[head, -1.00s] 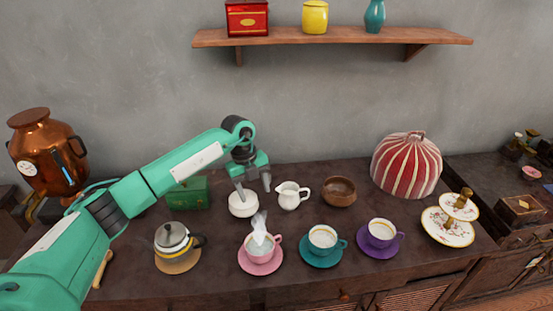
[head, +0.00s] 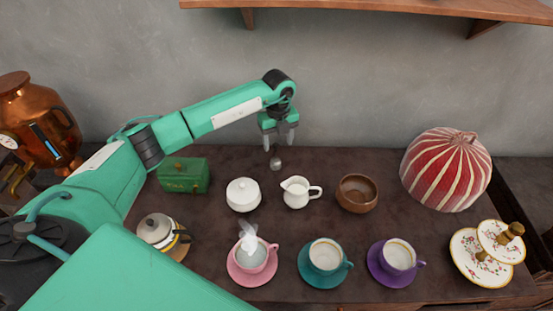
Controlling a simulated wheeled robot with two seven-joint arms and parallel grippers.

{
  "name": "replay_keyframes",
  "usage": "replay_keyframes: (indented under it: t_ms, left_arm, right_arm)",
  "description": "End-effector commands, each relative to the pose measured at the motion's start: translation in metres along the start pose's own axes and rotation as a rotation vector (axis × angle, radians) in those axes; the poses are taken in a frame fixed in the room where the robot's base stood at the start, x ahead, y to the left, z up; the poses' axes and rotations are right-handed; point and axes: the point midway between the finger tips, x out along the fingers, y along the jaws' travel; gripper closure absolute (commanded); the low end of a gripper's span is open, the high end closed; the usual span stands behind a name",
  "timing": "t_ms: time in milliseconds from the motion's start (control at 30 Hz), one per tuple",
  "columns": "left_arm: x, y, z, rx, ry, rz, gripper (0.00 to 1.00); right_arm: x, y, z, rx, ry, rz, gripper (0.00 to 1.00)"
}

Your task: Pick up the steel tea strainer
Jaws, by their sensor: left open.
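A small, round grey steel thing, which looks like the tea strainer (head: 276,163), sits at the back of the dark table. My left gripper (head: 279,146) points down just above it, with its two grey fingers apart. The fingers show nothing between them. I cannot tell whether a fingertip touches the strainer. My right gripper is not in view.
A green box (head: 184,175) is left. Pink (head: 252,260), teal (head: 325,259) and purple (head: 397,261) cups line the front.

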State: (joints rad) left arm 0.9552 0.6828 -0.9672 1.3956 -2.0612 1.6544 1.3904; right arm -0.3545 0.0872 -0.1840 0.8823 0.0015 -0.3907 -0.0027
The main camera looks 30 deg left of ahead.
Motion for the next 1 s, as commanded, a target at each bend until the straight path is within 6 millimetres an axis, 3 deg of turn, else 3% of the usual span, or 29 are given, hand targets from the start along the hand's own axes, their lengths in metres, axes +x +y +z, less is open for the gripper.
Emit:
replay_keyframes:
  t_ms: [100,367,600,833,867,1000]
  left_arm:
    - [0.012,0.000,0.000,0.001,0.000,0.000,0.40]
    - [0.036,0.007,-0.001,-0.001,0.002,0.004,0.40]
    - [0.065,0.008,-0.001,0.001,0.000,0.000,0.40]
    - [0.068,0.008,-0.001,0.001,-0.001,-0.001,0.40]
    - [0.068,0.008,-0.001,0.001,-0.001,-0.001,0.42]
    - [0.067,0.008,-0.001,0.001,-0.001,-0.001,0.70]
  right_arm:
    - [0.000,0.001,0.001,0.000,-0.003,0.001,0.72]
    - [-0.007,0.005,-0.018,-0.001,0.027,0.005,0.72]
    - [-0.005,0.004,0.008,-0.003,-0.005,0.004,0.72]
    - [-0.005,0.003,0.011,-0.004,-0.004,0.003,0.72]
    - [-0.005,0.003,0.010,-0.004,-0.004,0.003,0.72]
    - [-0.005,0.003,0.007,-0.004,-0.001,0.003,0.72]
